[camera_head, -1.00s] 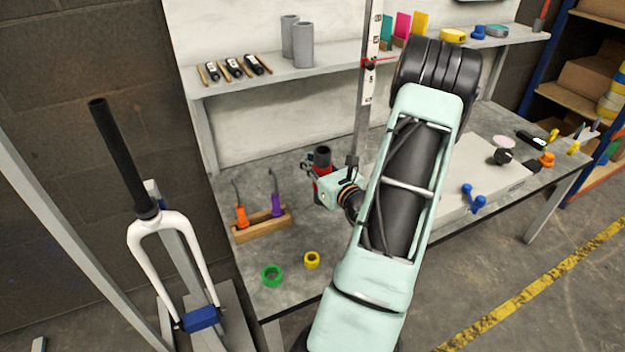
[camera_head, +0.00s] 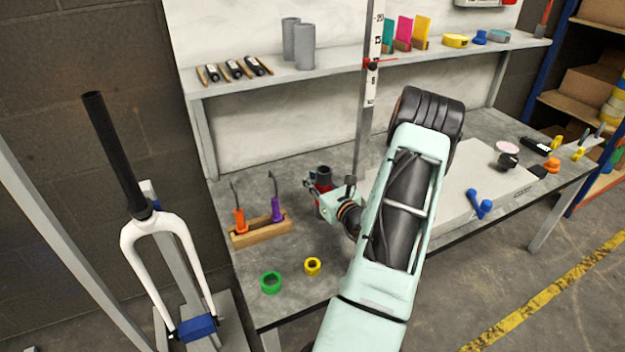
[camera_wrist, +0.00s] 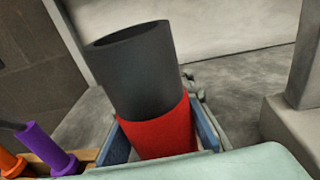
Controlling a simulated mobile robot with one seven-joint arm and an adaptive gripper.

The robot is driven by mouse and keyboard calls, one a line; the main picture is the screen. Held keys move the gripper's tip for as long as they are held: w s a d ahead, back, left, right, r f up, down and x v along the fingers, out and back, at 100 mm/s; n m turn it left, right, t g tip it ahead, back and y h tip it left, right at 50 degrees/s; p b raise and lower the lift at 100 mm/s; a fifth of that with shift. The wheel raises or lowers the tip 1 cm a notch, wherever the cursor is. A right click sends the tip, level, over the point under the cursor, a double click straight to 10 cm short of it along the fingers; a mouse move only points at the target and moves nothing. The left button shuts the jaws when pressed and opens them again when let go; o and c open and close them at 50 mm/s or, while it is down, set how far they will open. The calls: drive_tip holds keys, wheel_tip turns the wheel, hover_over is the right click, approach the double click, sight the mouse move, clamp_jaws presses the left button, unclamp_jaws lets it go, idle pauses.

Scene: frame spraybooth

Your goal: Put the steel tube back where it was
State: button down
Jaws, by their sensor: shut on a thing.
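My gripper (camera_head: 322,196) is at the middle of the bench, shut on a dark hollow tube with a red lower part. The tube (camera_head: 324,173) stands about upright in the head view. In the wrist view the tube (camera_wrist: 136,75) rises above the jaws, slightly tilted, its open top showing. The red part (camera_wrist: 160,135) sits between the blue-grey fingers. The tube's bottom is hidden, so I cannot tell whether it touches the bench. Two plain grey tubes (camera_head: 305,47) stand on the shelf; I cannot tell which tube is called steel.
A wooden rack (camera_head: 262,230) with orange- and purple-handled tools stands left of my gripper. A green ring (camera_head: 271,291) and yellow ring (camera_head: 313,258) lie in front. A vertical height gauge (camera_head: 368,100) rises behind. A white bicycle fork (camera_head: 166,228) stands at left.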

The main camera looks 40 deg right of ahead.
drive_tip(key=shift+f, duration=0.15)
drive_tip(key=c, duration=1.7)
unclamp_jaws()
drive_tip(key=p+v, duration=0.2)
drive_tip(key=v, duration=1)
drive_tip(key=shift+a, duration=0.1)
drive_tip(key=shift+r, duration=0.3)
